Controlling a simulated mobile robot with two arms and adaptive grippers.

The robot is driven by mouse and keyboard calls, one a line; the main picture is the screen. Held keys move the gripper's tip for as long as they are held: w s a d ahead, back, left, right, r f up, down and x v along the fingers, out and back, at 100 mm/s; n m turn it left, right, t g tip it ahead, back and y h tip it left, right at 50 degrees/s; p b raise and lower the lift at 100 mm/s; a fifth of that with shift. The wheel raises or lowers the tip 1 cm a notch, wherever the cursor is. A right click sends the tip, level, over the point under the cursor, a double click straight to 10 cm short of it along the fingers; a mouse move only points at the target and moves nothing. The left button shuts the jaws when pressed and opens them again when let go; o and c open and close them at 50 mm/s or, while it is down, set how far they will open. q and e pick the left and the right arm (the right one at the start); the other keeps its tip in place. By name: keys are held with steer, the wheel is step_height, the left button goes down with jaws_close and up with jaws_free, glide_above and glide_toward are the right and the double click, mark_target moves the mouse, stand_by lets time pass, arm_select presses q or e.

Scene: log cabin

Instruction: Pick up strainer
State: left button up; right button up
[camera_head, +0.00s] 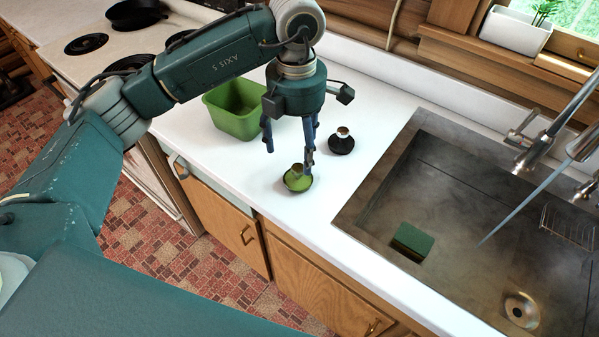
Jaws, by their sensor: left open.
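A small green round piece with a metallic knob (298,183), which looks like a strainer, sits upright on the white counter. A similar black piece with a pale top (341,143) stands behind it to the right. I cannot tell from this view which of the two is the strainer meant. My left gripper (289,158) points down with its fingers spread, open and empty. Its right fingertip is over or right beside the green piece's knob; whether it touches, I cannot tell. My right gripper is not in view.
A green plastic tub (234,110) stands behind the gripper to the left. The stove (100,45) with a black pan (134,14) is farther left. The sink (440,190), with a green sponge (412,241), lies to the right. The counter's front edge is close to the green piece.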

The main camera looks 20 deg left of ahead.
mark_target(299, 167)
arm_select(q)
step_height(299, 167, down, 4)
steer(key=shift+s+r+p, duration=0.1)
steer(key=shift+p, duration=0.3)
steer(key=f+p, duration=0.1)
steer(key=f, duration=0.1)
steer(key=f+p, duration=0.1)
steer(key=f, duration=0.1)
steer(key=shift+w+d+f+p, duration=0.1)
steer(key=shift+w+f+p, duration=0.1)
steer(key=shift+f+p, duration=0.15)
steer(key=shift+f, duration=0.5)
steer(key=c, duration=1.4)
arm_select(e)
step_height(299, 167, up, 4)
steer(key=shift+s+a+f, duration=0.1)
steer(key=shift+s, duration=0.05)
